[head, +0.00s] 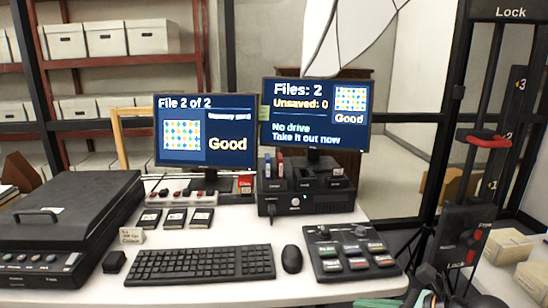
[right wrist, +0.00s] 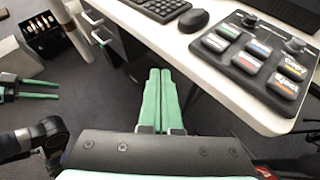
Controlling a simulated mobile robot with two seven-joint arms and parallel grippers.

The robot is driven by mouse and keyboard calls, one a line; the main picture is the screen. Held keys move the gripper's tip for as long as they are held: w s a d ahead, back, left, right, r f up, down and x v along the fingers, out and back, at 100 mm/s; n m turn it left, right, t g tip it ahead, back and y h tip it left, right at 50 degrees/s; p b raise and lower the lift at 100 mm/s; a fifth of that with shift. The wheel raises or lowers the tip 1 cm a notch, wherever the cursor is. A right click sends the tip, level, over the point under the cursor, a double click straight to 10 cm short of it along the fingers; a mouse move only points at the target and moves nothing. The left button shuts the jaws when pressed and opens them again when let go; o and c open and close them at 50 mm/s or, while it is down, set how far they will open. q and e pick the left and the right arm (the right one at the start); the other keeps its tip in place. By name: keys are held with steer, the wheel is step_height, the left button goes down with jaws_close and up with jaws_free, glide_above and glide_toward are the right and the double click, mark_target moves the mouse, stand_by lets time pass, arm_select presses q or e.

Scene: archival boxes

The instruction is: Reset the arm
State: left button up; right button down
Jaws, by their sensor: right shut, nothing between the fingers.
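My right gripper (right wrist: 160,100) is shut and empty. Its two green fingers lie together in the right wrist view, beside the table's front edge and below the keyboard and mouse. In the head view only a part of this gripper (head: 380,302) shows, at the bottom edge right of centre. My left gripper (right wrist: 38,90) shows at the left edge of the right wrist view, its two green fingers a little apart with nothing between them. It is not visible in the head view.
The white table (head: 225,291) holds a black scanner (head: 75,205), keyboard (head: 200,264), mouse (head: 291,259), button panel (head: 350,252), several drives and two monitors (head: 208,130). A black lever stand (head: 465,235) rises at right. Under the table, a drawer cabinet (right wrist: 110,45) stands near dark floor.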

steer(key=s+a+m+t+y, duration=0.2)
steer(key=s+a+m+y, duration=0.15)
steer(key=a+m, duration=0.4)
steer(key=s+d+f+m+h, duration=0.1)
steer(key=s+f+m+h, duration=0.2)
steer(key=s+f+m, duration=0.65)
steer(key=s+d+f+m+g+h, duration=0.1)
steer(key=s+f+m+h, duration=0.4)
steer(key=m, duration=0.9)
steer(key=s+f+m+h, duration=0.2)
steer(key=s+f+m, duration=0.2)
steer(key=f+m, duration=0.6)
arm_select(q)
steer(key=s+a+r+p, duration=0.1)
steer(key=a+r+p, duration=0.2)
steer(key=r+p, duration=1)
steer(key=p, duration=0.4)
steer(key=shift+s+n+y, duration=0.15)
steer(key=shift+n+y, duration=0.15)
steer(key=shift+y, duration=0.1)
arm_select(e)
steer(key=d+r+m, duration=0.2)
steer(key=d+r, duration=0.1)
steer(key=r, duration=1.1)
steer(key=shift+s+d+r+t+h, duration=0.25)
steer(key=shift+s+r+t+h, duration=0.05)
steer(key=shift+s+h, duration=0.05)
arm_select(q)
steer(key=shift+f, duration=0.1)
